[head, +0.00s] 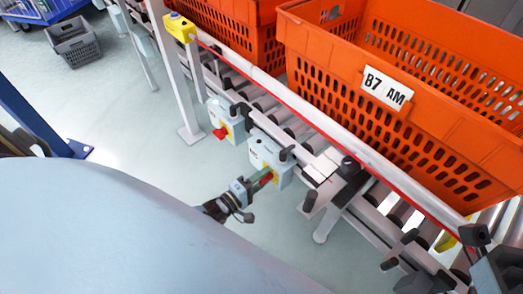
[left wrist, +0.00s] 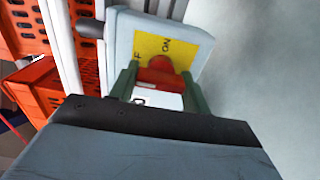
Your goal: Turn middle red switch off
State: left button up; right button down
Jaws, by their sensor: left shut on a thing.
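The red switch (head: 265,178) sits on a grey box (head: 266,153) with a yellow plate, mounted on the conveyor's side rail. My left gripper (head: 260,182) is shut on this switch. In the left wrist view, the red knob (left wrist: 158,73) lies between the two green fingers (left wrist: 160,88), in front of the yellow plate (left wrist: 178,46). "ON" is readable on the plate; the other label is mostly hidden. Another red switch (head: 220,133) on a similar box is further up the rail.
Orange totes, one labelled "B7 AM" (head: 386,88), stand on the roller conveyor. A yellow box (head: 180,27) tops a post. The floor left of the rail is largely clear.

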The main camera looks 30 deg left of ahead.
dwell(0.4)
pick_arm(q)
jog(key=o, duration=1)
jog(key=shift+c, duration=0.2)
